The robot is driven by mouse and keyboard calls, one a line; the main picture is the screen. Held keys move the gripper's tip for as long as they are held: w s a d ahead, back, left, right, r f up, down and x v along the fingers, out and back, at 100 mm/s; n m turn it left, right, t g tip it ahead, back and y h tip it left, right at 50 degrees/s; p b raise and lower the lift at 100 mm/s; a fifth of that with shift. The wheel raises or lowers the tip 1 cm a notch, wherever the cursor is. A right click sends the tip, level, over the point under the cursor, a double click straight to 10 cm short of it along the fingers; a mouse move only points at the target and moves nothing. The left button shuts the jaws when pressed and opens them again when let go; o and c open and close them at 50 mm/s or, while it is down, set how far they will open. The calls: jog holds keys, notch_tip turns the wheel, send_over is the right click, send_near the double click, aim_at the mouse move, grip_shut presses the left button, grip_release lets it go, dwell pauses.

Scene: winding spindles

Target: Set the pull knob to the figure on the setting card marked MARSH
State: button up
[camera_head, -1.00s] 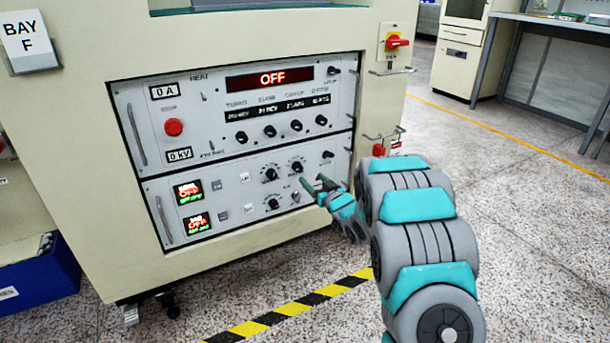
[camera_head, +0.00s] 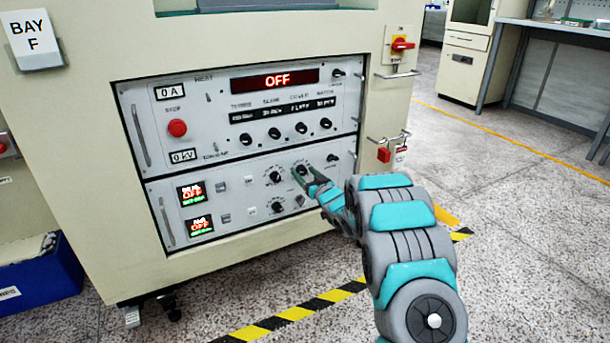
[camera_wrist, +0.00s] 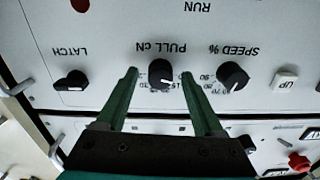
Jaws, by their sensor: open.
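The pull knob (camera_wrist: 161,75) is a black round knob with a white pointer line under the label "PULL cN", upside down in the wrist view. Figures are printed around it, partly hidden and too small to read surely. My gripper (camera_wrist: 160,73) is open, with one green finger on each side of the knob and slight gaps visible. In the head view the pull knob (camera_head: 302,170) is on the lower panel, just beyond my gripper (camera_head: 311,178). I cannot make out a card marked MARSH in either view.
The speed knob (camera_wrist: 233,76) and latch knob (camera_wrist: 71,81) sit on either side of the pull knob. An UP button (camera_wrist: 285,81) is further right. In the head view, handles and a red switch (camera_head: 402,44) stick out at the cabinet's right. Open floor lies to the right.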

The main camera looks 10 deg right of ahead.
jog(key=shift+w, duration=0.1)
grip_shut()
dwell(0.6)
